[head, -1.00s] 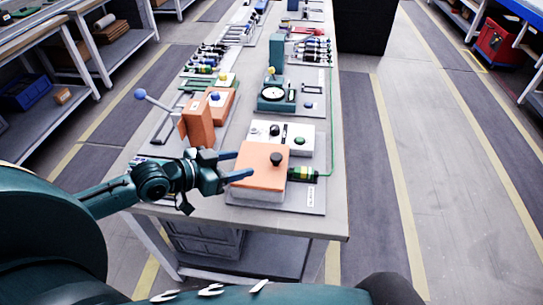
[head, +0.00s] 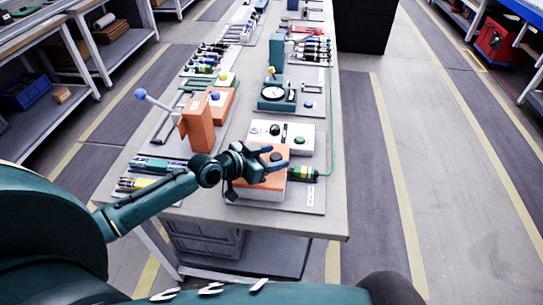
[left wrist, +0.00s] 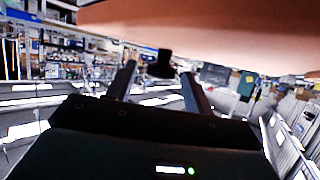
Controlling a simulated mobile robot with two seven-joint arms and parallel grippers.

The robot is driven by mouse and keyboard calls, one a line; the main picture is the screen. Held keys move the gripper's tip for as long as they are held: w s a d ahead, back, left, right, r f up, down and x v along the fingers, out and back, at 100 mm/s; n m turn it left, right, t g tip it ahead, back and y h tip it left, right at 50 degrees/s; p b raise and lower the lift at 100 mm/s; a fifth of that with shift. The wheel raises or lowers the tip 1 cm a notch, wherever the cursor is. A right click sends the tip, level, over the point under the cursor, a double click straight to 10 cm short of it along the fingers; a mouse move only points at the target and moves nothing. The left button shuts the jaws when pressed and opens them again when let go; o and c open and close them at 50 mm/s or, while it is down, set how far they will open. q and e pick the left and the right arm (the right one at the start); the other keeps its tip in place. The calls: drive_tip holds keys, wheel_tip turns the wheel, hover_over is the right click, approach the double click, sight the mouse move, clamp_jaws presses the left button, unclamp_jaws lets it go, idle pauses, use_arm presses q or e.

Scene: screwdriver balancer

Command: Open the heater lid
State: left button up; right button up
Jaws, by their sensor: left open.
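The heater is a box on a grey plate near the table's front edge. Its orange lid (head: 264,183) lies flat and closed on the white body, partly hidden by my left gripper (head: 276,158). The lid's black knob shows between the fingers in the left wrist view (left wrist: 160,64). There the lid's orange underside or face (left wrist: 215,30) fills the top of the picture. My left gripper (left wrist: 159,80) is open, with its fingers on either side of the knob; I cannot tell whether they touch it. My right gripper is out of view.
A white control box (head: 282,134) with a green button stands just behind the heater. A green cylinder (head: 301,174) sits to its right. An orange upright block (head: 198,124) and a blue-balled lever (head: 141,95) stand to the left. Pens or tools (head: 150,165) lie at left.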

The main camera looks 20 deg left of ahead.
use_arm(q)
drive_tip(key=shift+c, duration=0.5)
clamp_jaws()
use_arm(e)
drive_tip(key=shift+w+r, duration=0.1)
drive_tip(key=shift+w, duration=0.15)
